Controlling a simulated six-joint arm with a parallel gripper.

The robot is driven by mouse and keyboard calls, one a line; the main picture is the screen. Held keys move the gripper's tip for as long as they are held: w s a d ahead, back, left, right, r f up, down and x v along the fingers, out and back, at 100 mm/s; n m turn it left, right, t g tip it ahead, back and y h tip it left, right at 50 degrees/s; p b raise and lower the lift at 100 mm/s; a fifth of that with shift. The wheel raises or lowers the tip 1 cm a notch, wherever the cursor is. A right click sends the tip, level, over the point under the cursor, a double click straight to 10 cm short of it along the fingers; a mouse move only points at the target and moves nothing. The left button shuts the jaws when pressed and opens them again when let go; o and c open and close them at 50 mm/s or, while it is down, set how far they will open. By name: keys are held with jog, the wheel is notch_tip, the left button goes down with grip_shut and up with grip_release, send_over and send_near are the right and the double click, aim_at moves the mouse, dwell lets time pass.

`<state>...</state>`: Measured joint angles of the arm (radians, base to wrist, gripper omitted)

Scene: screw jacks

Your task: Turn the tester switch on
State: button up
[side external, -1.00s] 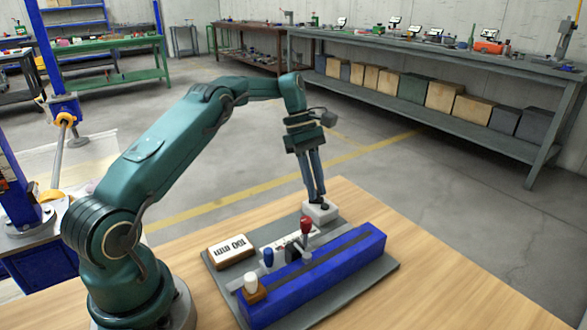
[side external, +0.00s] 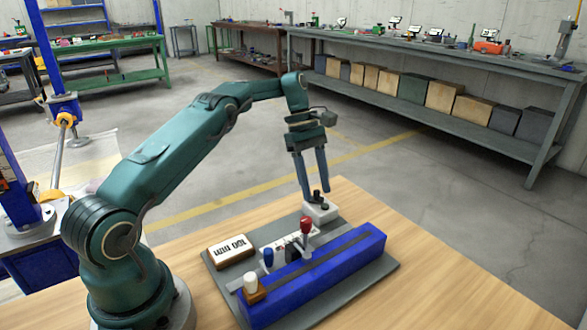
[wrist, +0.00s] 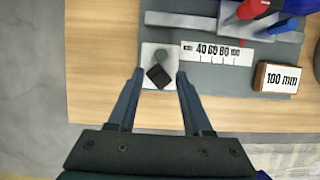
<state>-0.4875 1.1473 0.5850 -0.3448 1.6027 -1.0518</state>
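The tester switch is a small pale box (side external: 320,214) at the far corner of the grey base plate, with a dark knob (side external: 317,197) on top. In the wrist view the dark, square-looking knob (wrist: 158,76) sits off-centre on the pale box (wrist: 148,54), next to a round grey spot. I cannot tell which switch position this is. My gripper (side external: 317,195) is open and empty, pointing down over the switch. In the wrist view its fingertips (wrist: 160,74) are on either side of the knob, with gaps visible. Contact with the box is unclear.
Beside the switch are a scale strip (wrist: 217,52), a red-topped lever (side external: 306,225), a blue knob (side external: 268,257) and a long blue block (side external: 330,277). A "100 mm" block (side external: 231,251) lies on the grey base plate (side external: 385,266).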

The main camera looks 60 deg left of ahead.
jog(key=shift+n, duration=0.4)
jog(key=n, duration=0.1)
jog(key=n+t, duration=0.1)
jog(key=n, duration=0.1)
jog(key=shift+s+n+t+y, duration=0.15)
jog(key=shift+n+t+y, duration=0.15)
jog(key=n+t, duration=0.1)
jog(key=n, duration=0.3)
jog(key=shift+s+d+y, duration=0.1)
jog(key=shift+y, duration=0.3)
jog(key=shift+t, duration=0.4)
jog(key=v, duration=0.5)
jog(key=shift+d+r, duration=0.2)
jog(key=shift+r, duration=0.25)
jog(key=s+d+r+m+t+y, duration=0.1)
jog(key=s+d+r+m, duration=0.45)
jog(key=d+r, duration=0.35)
jog(key=s+d+f+m+t+y, duration=0.1)
jog(key=s+d+m, duration=0.3)
jog(key=s+m, duration=0.9)
jog(key=shift+s+d+f+m+t+y, duration=0.35)
jog(key=shift+f+m, duration=0.25)
jog(key=shift+m, duration=1.25)
